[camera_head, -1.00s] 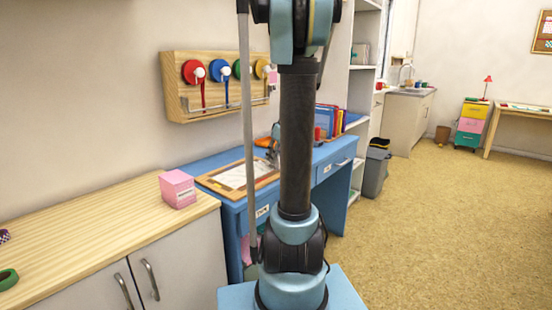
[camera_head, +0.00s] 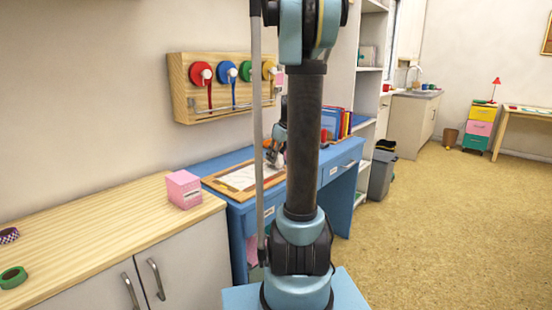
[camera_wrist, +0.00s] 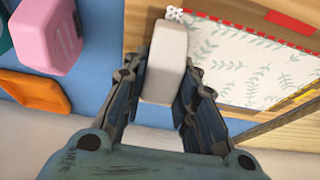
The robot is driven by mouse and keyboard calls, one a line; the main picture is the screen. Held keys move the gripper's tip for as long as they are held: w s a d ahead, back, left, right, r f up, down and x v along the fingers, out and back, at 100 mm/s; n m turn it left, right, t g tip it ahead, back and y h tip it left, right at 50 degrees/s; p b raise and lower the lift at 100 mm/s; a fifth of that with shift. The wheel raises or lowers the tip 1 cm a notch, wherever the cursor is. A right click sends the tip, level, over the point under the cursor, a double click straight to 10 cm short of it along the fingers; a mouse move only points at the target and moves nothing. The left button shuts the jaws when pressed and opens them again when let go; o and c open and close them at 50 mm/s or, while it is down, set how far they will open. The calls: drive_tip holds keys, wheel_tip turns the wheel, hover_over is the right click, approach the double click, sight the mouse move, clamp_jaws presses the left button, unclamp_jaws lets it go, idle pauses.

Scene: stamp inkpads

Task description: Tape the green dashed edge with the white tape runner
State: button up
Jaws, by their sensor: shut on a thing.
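The white tape runner (camera_wrist: 165,62) is a pale rounded block held between the two fingers of my gripper (camera_wrist: 160,95) in the wrist view. Its far end is over the wooden board, close to the left corner of the leaf-patterned paper (camera_wrist: 245,60). I cannot tell whether it touches the board. A red dashed edge (camera_wrist: 225,22) runs along the top of the paper; I cannot clearly make out the green dashed edge. In the head view my gripper (camera_head: 275,157) is above the board (camera_head: 213,180) on the blue desk, partly hidden by my arm.
A pink block (camera_wrist: 47,35) and an orange object (camera_wrist: 35,90) lie left of the board in the wrist view. A ruler-like strip (camera_wrist: 275,122) crosses the board at lower right. Folders (camera_head: 338,122) stand behind on the desk. A pink box (camera_head: 184,188) stands on the wooden cabinet.

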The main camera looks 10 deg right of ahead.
drive_tip(key=shift+w+a, duration=0.7)
drive_tip(key=shift+w, duration=0.25)
drive_tip(key=shift+w+a, duration=0.7)
drive_tip(key=shift+w, duration=0.25)
drive_tip(key=shift+w+a, duration=0.7)
drive_tip(key=shift+w, duration=0.25)
drive_tip(key=shift+w, duration=0.1)
drive_tip(key=shift+w+a, duration=0.6)
drive_tip(key=shift+w, duration=0.15)
drive_tip(key=shift+w+a, duration=0.55)
drive_tip(key=shift+w, duration=0.2)
drive_tip(key=shift+r, duration=0.15)
wheel_tip(320, 180, up, 7)
drive_tip(key=shift+s, duration=0.1)
